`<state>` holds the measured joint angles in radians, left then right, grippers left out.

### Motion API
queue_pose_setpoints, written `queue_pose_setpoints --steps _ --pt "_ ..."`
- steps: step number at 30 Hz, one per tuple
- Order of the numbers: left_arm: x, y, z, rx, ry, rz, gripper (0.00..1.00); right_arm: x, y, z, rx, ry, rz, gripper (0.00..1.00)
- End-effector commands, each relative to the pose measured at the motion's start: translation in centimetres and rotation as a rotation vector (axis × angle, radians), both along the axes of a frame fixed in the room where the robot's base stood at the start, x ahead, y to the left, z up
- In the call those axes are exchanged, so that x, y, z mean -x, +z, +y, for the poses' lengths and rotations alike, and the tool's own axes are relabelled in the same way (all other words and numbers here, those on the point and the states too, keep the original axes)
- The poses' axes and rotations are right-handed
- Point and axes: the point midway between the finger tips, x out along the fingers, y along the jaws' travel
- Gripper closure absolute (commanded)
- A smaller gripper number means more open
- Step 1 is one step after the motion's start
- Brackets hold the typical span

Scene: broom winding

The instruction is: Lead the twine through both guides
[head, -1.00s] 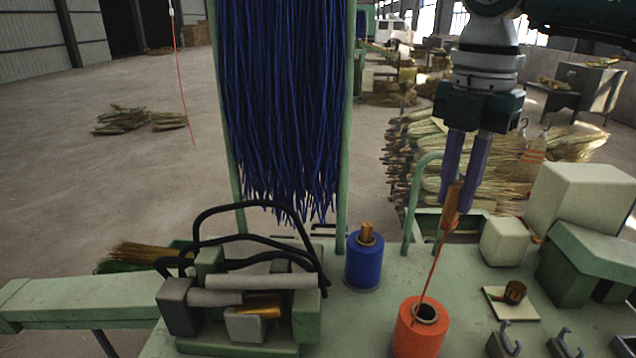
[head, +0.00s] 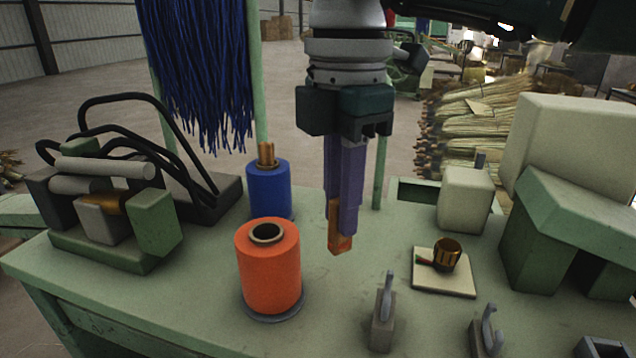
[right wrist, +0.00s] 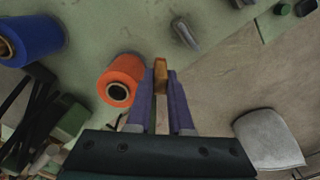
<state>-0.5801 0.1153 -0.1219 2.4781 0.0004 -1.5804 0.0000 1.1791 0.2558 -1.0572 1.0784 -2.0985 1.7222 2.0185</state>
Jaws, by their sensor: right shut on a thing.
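My right gripper (head: 340,225) is shut on an orange-brown tab (head: 340,242), pointing down above the green table, right of the orange twine spool (head: 270,275). The tab also shows between the fingers in the right wrist view (right wrist: 160,76), beside the spool (right wrist: 120,88). I cannot make out the twine between spool and tab. A grey hook-shaped guide (head: 384,315) stands on the table in front of the gripper, apart from the tab. A second hook guide (head: 487,335) stands further right. My left gripper is not in view.
A blue spool (head: 269,190) stands behind the orange one. A clamp-like device with rollers (head: 105,168) is at left. A small plate (head: 444,285) with a copper-coloured coil, pale blocks and a green housing (head: 560,230) stand right. Another grey fitting (head: 602,347) is cut off at the lower edge.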

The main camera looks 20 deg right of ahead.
Motion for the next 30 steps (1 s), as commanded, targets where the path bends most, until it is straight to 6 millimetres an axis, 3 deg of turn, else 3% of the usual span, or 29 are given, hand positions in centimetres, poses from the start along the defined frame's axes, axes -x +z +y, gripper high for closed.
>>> queue_pose_setpoints --steps 2,8,17,30 --pt "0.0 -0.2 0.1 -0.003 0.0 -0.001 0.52 0.0 -0.2 0.3 0.003 0.001 -0.002 1.0" --pt "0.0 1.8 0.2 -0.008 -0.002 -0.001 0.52 0.9 0.3 -0.9 0.003 0.0 0.0 1.0" --pt "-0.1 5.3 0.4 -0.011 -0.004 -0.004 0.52 3.4 0.4 -4.0 0.004 -0.001 0.001 1.0" --pt "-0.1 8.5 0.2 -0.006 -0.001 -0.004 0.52 6.7 0.1 -8.5 0.004 -0.001 0.0 1.0"
